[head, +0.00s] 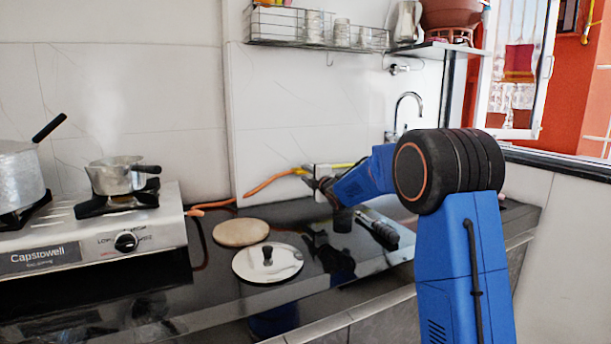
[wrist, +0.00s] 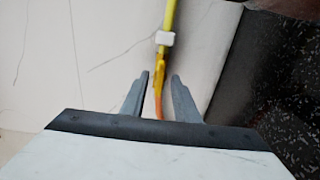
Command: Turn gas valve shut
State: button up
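The gas line runs along the wall behind the counter. In the wrist view a yellow pipe (wrist: 170,14) comes from the top to a white fitting (wrist: 165,38). Below it is a yellow valve piece (wrist: 160,64), and an orange hose (wrist: 158,105) continues from it. My gripper (wrist: 160,76) is open, its two fingers on either side of the yellow piece and hose, with gaps visible. In the head view my gripper (head: 312,180) is at the wall where the orange hose (head: 268,183) meets the yellow pipe. The arm partly hides the fitting, and the handle's angle is unclear.
A gas stove (head: 90,238) with a steaming pot (head: 115,176) stands left. A wire rack (head: 315,28) hangs above.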

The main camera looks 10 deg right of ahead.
jog(key=shift+w+a, duration=0.15)
jog(key=shift+w, duration=0.35)
grip_shut()
